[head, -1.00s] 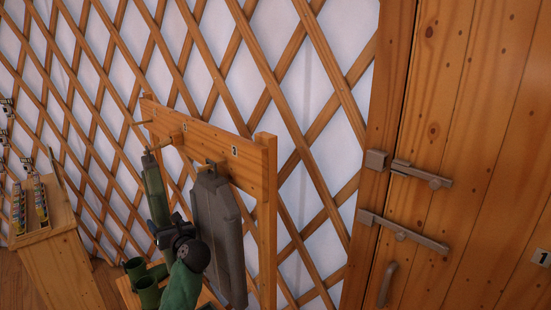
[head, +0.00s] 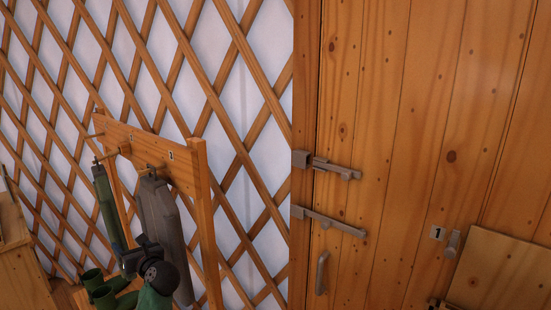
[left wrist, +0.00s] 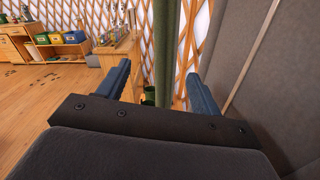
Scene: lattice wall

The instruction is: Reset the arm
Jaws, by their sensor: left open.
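My left gripper (left wrist: 155,88) is open in the left wrist view, its two blue-grey fingers apart. A green hanging item (left wrist: 166,45) shows between and beyond the fingers; I cannot tell whether it touches them. A large grey surface, seemingly the grey hanging garment (left wrist: 235,60), fills the right side close to the gripper. In the head view my left arm's dark wrist and green link show low in front of the rack, and the fingers are hard to make out. The green item (head: 108,205) and the grey garment (head: 160,220) hang from the rack. My right gripper is not in view.
The wooden peg rack (head: 150,150) stands before the lattice wall. Green boots (head: 100,288) stand below it. A wooden door (head: 390,120) with metal latches (head: 335,224) is to the right. The left wrist view shows shelves with coloured bins (left wrist: 60,38) and open floor (left wrist: 40,105).

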